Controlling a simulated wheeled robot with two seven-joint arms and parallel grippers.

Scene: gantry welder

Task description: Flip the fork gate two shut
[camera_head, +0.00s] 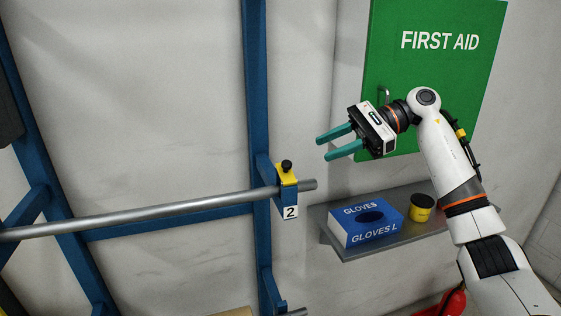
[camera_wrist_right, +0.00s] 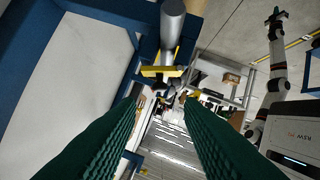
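The fork with the number 2 plate (camera_head: 290,212) stands on a blue upright, with the grey pipe (camera_head: 150,215) passing through it near the pipe's right end. Its yellow gate (camera_head: 286,176) with a black knob (camera_head: 287,165) sits at the fork's top, over the pipe. I cannot tell whether it is fully closed. In the right wrist view a yellow strip (camera_wrist_right: 164,71) crosses by the pipe end (camera_wrist_right: 173,22), beyond the fingers. My right gripper (camera_head: 323,148) is open and empty, above and right of the gate, apart from it. My left gripper is not in view.
A green first aid cabinet (camera_head: 430,50) hangs behind my right arm. Below, a grey shelf (camera_head: 385,245) holds a blue gloves box (camera_head: 350,232) and a yellow-black tin (camera_head: 421,208). Blue frame posts (camera_head: 256,90) stand left. A red object (camera_head: 453,303) is at the lower right.

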